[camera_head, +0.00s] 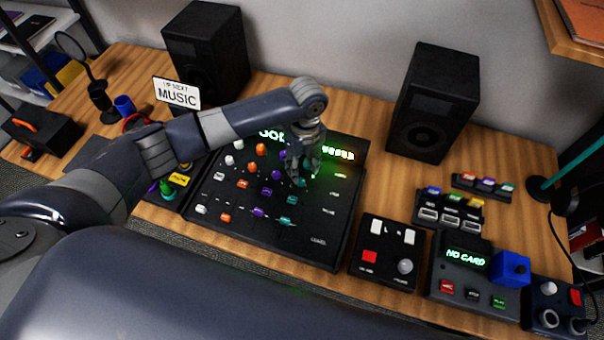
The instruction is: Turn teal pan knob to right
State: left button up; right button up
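The mixer (300,248) is a black panel with rows of white, orange, purple and teal knobs. Two teal knobs show clearly in its right column: one (292,198) just below my gripper and a lower one (287,221). My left gripper (303,178) points down over the upper end of the teal column. Its fingers hide most of what is beneath them, with a bit of teal-green at the fingertips. I cannot tell whether they close on a knob. The row labels are too small to read surely, so the pan row is unclear. My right gripper is out of view.
Black speakers (207,55) and (432,105) stand behind the mixer. A switch box (386,252), a "NO CARD" box (478,275) with a blue cube (510,268), and small cartridges (450,208) lie to the right. A "MUSIC" sign (177,93) stands at back left.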

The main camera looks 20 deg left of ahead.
aim_at(304, 180)
pick_arm(q)
notch_tip(304, 180, up, 6)
jog(key=shift+r, duration=0.25)
jog(key=shift+d, duration=0.15)
dwell(0.4)
